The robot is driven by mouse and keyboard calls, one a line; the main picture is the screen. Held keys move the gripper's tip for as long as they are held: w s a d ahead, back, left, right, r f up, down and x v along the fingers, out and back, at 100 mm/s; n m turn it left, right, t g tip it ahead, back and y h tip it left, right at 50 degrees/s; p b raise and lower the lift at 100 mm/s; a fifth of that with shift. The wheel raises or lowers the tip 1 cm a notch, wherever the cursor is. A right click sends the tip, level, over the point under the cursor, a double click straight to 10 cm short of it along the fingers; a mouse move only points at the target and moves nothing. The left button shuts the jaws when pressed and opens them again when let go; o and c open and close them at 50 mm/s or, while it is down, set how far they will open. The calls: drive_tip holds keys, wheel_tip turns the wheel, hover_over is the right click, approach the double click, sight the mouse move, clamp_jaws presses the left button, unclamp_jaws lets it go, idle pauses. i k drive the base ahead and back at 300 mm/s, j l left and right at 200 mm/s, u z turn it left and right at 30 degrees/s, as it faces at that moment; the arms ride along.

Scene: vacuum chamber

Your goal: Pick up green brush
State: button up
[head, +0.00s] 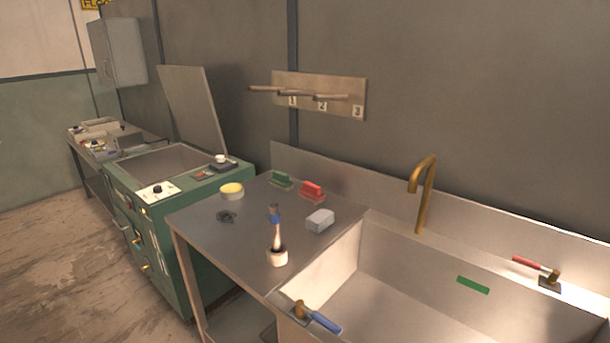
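A small green brush (281,180), shaped like a block with a raised handle, lies at the back of the metal table beside the sink. A similar red brush (312,191) lies just to its right, a little nearer. My gripper is not in view in the head picture.
The table (200,217) also holds a yellow-topped round tin (232,191), a dark small item (227,216), a grey block (320,220) and an upright blue-topped item (277,240). A sink (400,290) with a brass tap (424,190) lies right. A pegboard (350,96) hangs above.

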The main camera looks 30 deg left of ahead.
sight(280, 180)
drive_tip(key=i+j, duration=0.15)
drive_tip(key=j, duration=0.35)
drive_tip(key=i+j+z, duration=0.1)
drive_tip(key=j, duration=0.45)
drive_tip(key=i+j+z, duration=0.1)
drive_tip(key=j, duration=0.4)
drive_tip(key=i+j, duration=0.15)
drive_tip(key=j, duration=0.4)
drive_tip(key=i+j+z, duration=0.1)
drive_tip(key=j, duration=0.4)
